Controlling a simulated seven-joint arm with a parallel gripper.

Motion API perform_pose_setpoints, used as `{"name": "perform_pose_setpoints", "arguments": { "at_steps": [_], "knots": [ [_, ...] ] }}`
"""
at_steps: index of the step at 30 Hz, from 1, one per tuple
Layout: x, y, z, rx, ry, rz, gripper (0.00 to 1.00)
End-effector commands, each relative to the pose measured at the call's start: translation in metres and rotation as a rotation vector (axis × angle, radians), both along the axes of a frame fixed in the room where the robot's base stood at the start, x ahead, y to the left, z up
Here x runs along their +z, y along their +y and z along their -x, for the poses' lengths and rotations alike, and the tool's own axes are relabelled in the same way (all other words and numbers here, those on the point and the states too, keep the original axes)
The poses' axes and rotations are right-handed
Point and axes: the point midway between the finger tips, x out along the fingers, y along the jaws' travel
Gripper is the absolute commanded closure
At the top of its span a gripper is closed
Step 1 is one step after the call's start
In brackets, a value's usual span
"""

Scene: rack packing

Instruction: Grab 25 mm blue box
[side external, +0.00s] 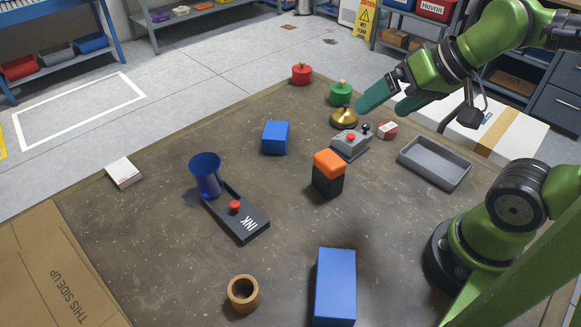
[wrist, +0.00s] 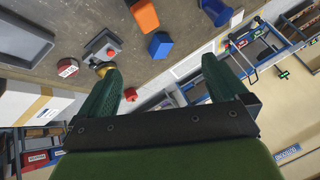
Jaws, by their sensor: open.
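A small blue box (side external: 275,138) sits on the brown table, left of centre toward the far side; it also shows in the wrist view (wrist: 160,45), beyond the fingertips. A larger, longer blue box (side external: 335,287) lies at the near edge of the table. No size marking is readable on either box. My gripper (side external: 386,103) is open and empty, raised above the far right part of the table, well to the right of the small blue box. Its two green fingers stand apart in the wrist view (wrist: 161,70).
An orange-topped black block (side external: 328,175), blue cup (side external: 206,176) and grey tray (side external: 434,163) stand nearer.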

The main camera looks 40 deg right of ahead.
Motion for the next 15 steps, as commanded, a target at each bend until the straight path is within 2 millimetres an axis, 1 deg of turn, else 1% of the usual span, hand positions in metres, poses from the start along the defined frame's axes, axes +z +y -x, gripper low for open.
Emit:
{"name": "perform_pose_setpoints", "arguments": {
  "at_steps": [4, 8, 11, 14, 15],
  "knots": [
    [-0.001, 0.001, 0.000, 0.005, 0.006, 0.000, 0.00],
    [-0.015, 0.004, -0.007, 0.016, 0.073, -0.005, 0.00],
    [-0.016, 0.004, -0.029, 0.021, 0.131, -0.010, 0.00],
    [-0.015, 0.003, -0.061, -0.030, 0.210, -0.044, 0.00],
    [-0.014, 0.003, -0.075, -0.068, 0.246, -0.063, 0.00]
  ]
}}
